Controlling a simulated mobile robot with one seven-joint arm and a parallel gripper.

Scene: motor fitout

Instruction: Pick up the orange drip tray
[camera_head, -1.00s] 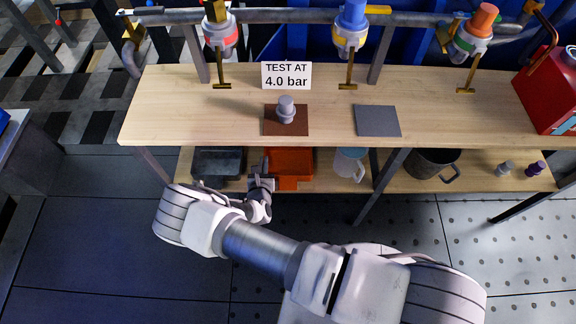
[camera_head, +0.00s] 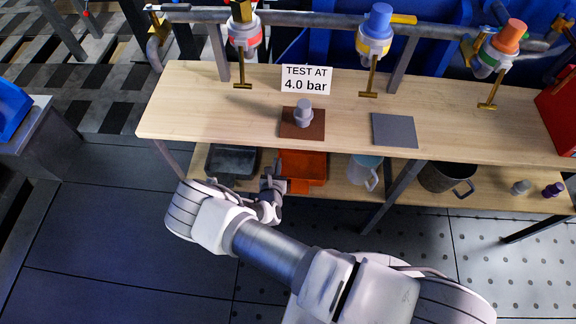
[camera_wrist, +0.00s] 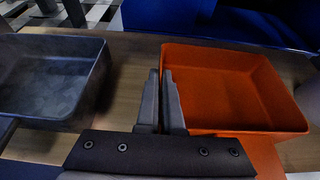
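The orange drip tray (camera_head: 308,160) is an open shallow box on the low shelf under the workbench. It also shows in the wrist view (camera_wrist: 235,85), filling the right half. My gripper (camera_head: 274,180) is at the tray's left side. In the wrist view its two dark fingers (camera_wrist: 161,85) are close together at the tray's left wall, with only a thin gap between them. They look shut on that wall, though the right finger covers much of it. The tray appears level and still on the shelf.
A dark grey tray (camera_head: 232,160) sits to the left on the same shelf (camera_head: 340,186), also in the wrist view (camera_wrist: 45,80). A pale jug (camera_head: 362,170) and dark pot (camera_head: 445,178) stand to the right. The bench top (camera_head: 215,105) overhangs the shelf.

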